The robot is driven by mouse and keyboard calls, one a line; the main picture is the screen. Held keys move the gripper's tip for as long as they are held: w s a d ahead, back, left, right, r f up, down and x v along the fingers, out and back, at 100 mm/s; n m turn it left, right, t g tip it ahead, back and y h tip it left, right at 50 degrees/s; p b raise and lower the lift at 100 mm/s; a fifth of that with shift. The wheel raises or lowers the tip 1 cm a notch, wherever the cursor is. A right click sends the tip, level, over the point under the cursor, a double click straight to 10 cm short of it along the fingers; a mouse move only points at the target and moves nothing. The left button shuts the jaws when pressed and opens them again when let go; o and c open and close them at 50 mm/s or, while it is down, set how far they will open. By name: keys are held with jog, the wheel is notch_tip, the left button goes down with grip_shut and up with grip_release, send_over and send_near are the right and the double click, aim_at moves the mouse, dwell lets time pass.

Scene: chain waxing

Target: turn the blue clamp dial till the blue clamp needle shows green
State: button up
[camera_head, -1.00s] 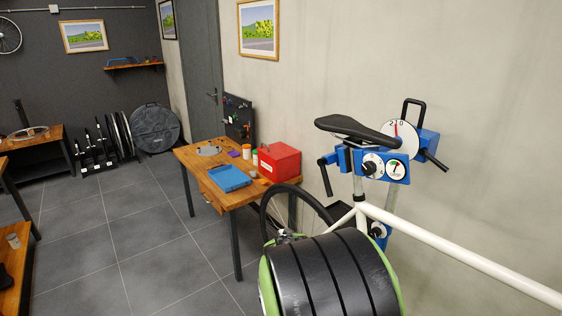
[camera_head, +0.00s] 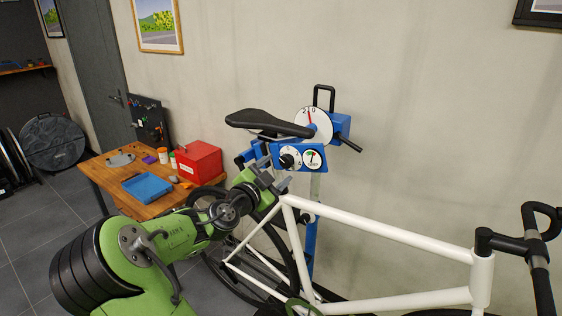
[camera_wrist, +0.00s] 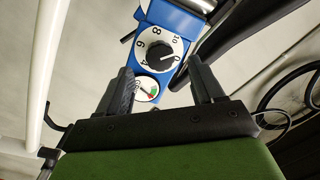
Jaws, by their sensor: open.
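The blue clamp (camera_head: 318,147) holds the bicycle just below the black saddle. Its dial (camera_head: 289,160) is a black knob on a white numbered face. In the wrist view the dial (camera_wrist: 160,54) lies beyond the fingers, its knob pointing near the 0. The gauge (camera_head: 313,159) sits beside the dial. It also shows in the wrist view (camera_wrist: 147,89), partly behind a finger, with green and red marks; its needle reading is too small to tell. My gripper (camera_head: 278,183) is open and empty, just below and in front of the dial, apart from it.
The saddle (camera_head: 268,124) overhangs the clamp on the left. The white frame tube (camera_head: 380,232) runs right, below the clamp. A larger white dial (camera_head: 313,121) and black crank (camera_head: 347,145) are behind. A wooden table (camera_head: 107,181) with a red box (camera_head: 199,161) stands left.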

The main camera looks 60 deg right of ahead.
aim_at(285, 163)
jog(key=d, duration=0.4)
jog(key=shift+s+d+p, duration=0.15)
jog(key=shift+p, duration=0.2)
jog(key=c, duration=1.1)
jog(key=shift+o, duration=0.2)
jog(key=shift+n, duration=0.3)
